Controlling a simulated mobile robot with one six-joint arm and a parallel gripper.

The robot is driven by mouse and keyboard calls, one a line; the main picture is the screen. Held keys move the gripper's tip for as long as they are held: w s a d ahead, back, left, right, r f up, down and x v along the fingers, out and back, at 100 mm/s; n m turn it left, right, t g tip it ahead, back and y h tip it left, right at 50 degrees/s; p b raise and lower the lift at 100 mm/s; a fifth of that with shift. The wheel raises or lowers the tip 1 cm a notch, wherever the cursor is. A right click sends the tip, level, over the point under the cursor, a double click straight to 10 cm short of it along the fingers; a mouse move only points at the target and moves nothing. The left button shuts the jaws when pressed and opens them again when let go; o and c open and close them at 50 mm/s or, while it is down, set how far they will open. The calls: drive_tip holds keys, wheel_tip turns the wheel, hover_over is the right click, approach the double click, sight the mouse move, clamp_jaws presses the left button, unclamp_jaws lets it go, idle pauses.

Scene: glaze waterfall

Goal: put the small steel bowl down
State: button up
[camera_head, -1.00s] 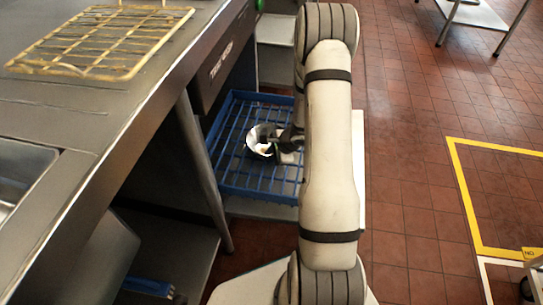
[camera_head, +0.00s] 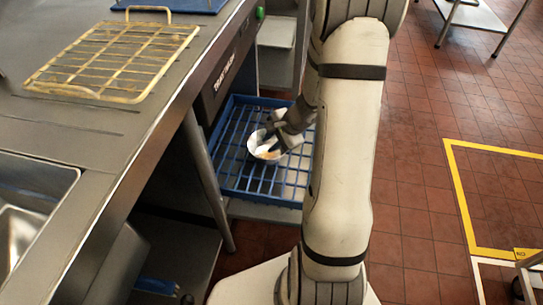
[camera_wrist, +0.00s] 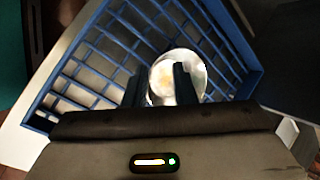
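The small steel bowl (camera_head: 262,152) is in the blue rack (camera_head: 234,188), over its grid floor near the middle. It is bright, with a warm yellowish reflection inside. My gripper (camera_head: 272,132) is right at the bowl, coming from the upper right. In the wrist view the bowl (camera_wrist: 164,78) lies between and beyond my two dark fingers. The fingers stand well apart, one by the bowl's left edge and one across its right part. I see no firm grip on the rim. Part of the bowl is hidden behind the fingers.
A steel counter (camera_head: 60,135) with a yellowish wire rack (camera_head: 115,58) on it overhangs the left side. A counter leg (camera_head: 208,180) stands close to the blue rack's left side.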

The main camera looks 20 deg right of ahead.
drive_tip(key=s+a+r+n+g+h, duration=0.2)
drive_tip(key=s+a+r+n+g, duration=0.1)
drive_tip(key=s+a+r+n, duration=0.85)
drive_tip(key=s+d+r+n+h, duration=0.2)
drive_tip(key=s+d+r+n, duration=0.1)
drive_tip(key=s+r, duration=0.2)
drive_tip(key=shift+s+d+r+n+h, duration=0.15)
drive_tip(key=shift+s+n+h, duration=0.25)
drive_tip(key=shift+s, duration=0.45)
drive_tip(key=shift+w, duration=0.1)
